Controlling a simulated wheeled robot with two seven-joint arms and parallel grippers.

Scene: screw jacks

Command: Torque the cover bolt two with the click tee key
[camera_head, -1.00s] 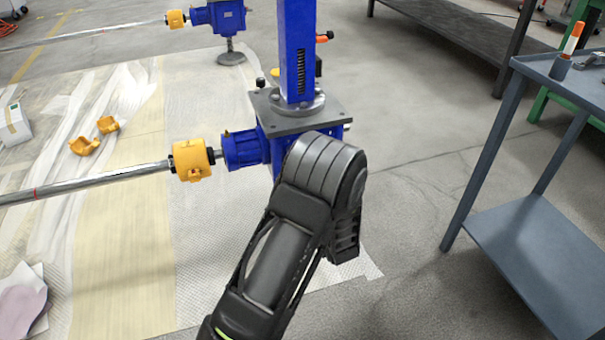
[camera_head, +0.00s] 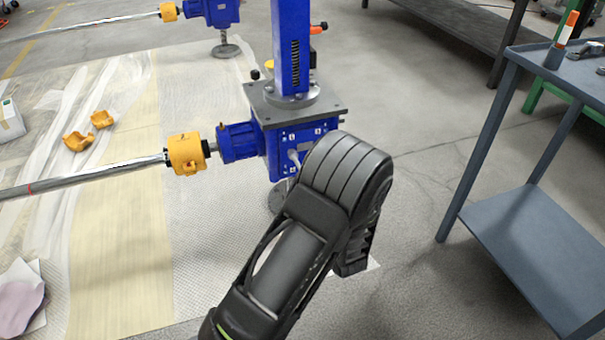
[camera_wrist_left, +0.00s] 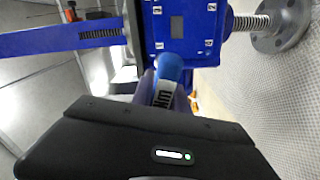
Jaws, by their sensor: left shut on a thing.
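The blue screw jack (camera_head: 270,150) stands with its cover (camera_wrist_left: 182,27) facing my left arm. The cover carries small numbered labels near its corners and a grey central panel. My left gripper (camera_wrist_left: 165,98) is shut on the click tee key, whose blue body (camera_wrist_left: 168,68) with a white marking shows in the left wrist view. In the head view, a thin pale shaft (camera_head: 294,158) reaches the cover face; my wrist hides the jaws. I cannot tell which bolt it meets or whether it is seated. My right gripper is in neither view.
A yellow coupling (camera_head: 187,153) and a long shaft (camera_head: 90,180) run left from the jack. Yellow coupling halves (camera_head: 78,141) lie on the floor sheet. A grey-blue cart (camera_head: 535,240) stands at right, with clear floor between it and the jack.

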